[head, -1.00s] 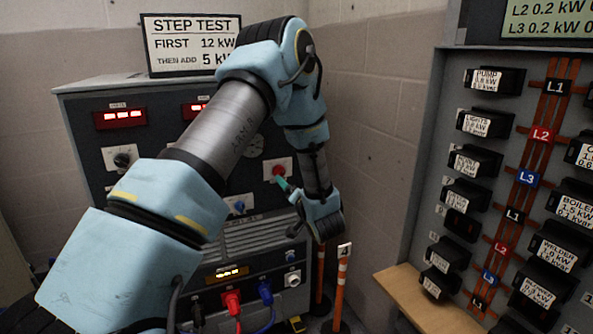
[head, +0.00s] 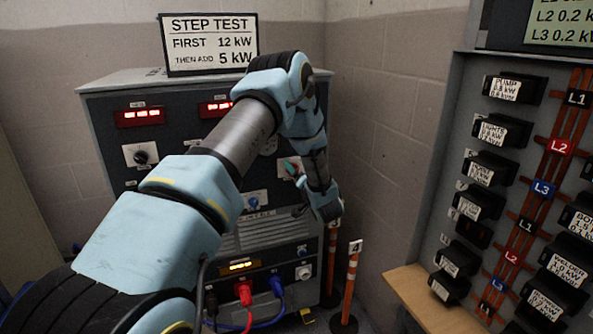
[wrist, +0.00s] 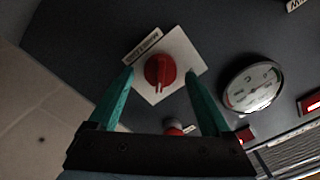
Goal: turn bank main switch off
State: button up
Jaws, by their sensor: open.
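The bank main switch is a red rotary knob (wrist: 160,70) on a white square plate, with a small label strip beside it. A mark on the knob points roughly down in the wrist view. My gripper (wrist: 160,95) is open, its two green fingers apart on either side of the knob's plate in the picture. I cannot tell whether they touch anything. In the head view my gripper (head: 291,168) is at the front of the grey load bank (head: 105,160), and its fingers and wrist largely hide the switch.
A round gauge (wrist: 252,87) sits right of the switch, and another red part (wrist: 172,128) shows between my fingers. Red and blue plugs (head: 244,293) with cables are low on the bank. Orange posts (head: 351,280) and a breaker panel (head: 450,150) stand to the right.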

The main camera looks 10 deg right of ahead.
grip_shut()
dwell(0.8)
